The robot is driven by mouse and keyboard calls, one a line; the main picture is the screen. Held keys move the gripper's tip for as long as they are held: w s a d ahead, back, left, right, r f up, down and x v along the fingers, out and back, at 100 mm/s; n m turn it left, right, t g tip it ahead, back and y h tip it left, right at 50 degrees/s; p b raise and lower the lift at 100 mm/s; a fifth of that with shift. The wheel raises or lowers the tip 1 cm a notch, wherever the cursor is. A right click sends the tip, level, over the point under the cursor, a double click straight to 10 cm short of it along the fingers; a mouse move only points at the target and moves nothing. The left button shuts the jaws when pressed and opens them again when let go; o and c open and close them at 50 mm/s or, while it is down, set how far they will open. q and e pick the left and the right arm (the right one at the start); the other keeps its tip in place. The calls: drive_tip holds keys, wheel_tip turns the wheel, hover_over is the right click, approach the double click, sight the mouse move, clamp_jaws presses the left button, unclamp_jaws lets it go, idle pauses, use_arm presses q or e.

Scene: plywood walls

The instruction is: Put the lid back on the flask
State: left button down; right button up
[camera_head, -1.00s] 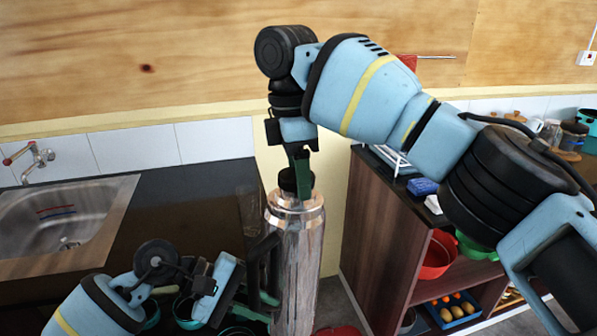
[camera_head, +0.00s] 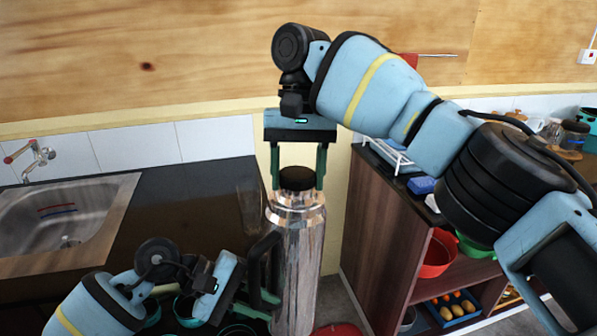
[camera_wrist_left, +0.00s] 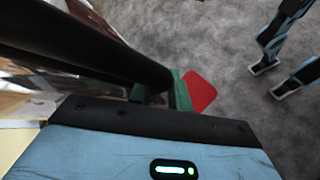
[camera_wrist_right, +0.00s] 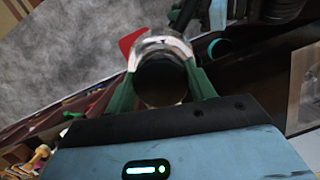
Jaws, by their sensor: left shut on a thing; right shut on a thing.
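The flask (camera_head: 299,255) is a tall shiny metal bottle with a black side handle (camera_head: 256,262), standing upright in the head view. The black lid (camera_head: 297,178) is at its mouth, level and in line with the neck; I cannot tell how tightly it sits. My right gripper (camera_head: 298,184) points down from above, shut on the lid with one green finger on each side. The right wrist view shows the dark lid (camera_wrist_right: 162,84) between the fingers. My left gripper (camera_head: 264,300) is shut on the handle, which crosses the left wrist view (camera_wrist_left: 85,45); its fingertips are partly hidden.
A dark counter (camera_head: 190,205) with a sink (camera_head: 65,215) lies to the left. Teal bowls (camera_head: 185,310) are partly hidden behind my left arm. A wooden shelf unit (camera_head: 385,240) holding a red bowl (camera_head: 438,255) stands on the right. A red object (camera_wrist_left: 200,90) lies below on the grey floor.

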drive_tip(key=m+y, duration=0.1)
drive_tip(key=m, duration=0.6)
drive_tip(key=shift+w+r, duration=0.1)
drive_tip(key=m, duration=0.3)
drive_tip(key=m+t, duration=0.1)
drive_tip(key=m, duration=0.3)
drive_tip(key=shift+y, duration=0.3)
drive_tip(key=o, duration=1)
drive_tip(key=shift+a, duration=0.1)
drive_tip(key=shift+c, duration=0.2)
drive_tip(key=shift+a+v, duration=0.2)
drive_tip(key=shift+v, duration=0.9)
drive_tip(key=shift+a+v, duration=0.2)
drive_tip(key=shift+v, duration=0.85)
drive_tip(key=shift+d+r, duration=0.1)
drive_tip(key=shift+c, duration=0.4)
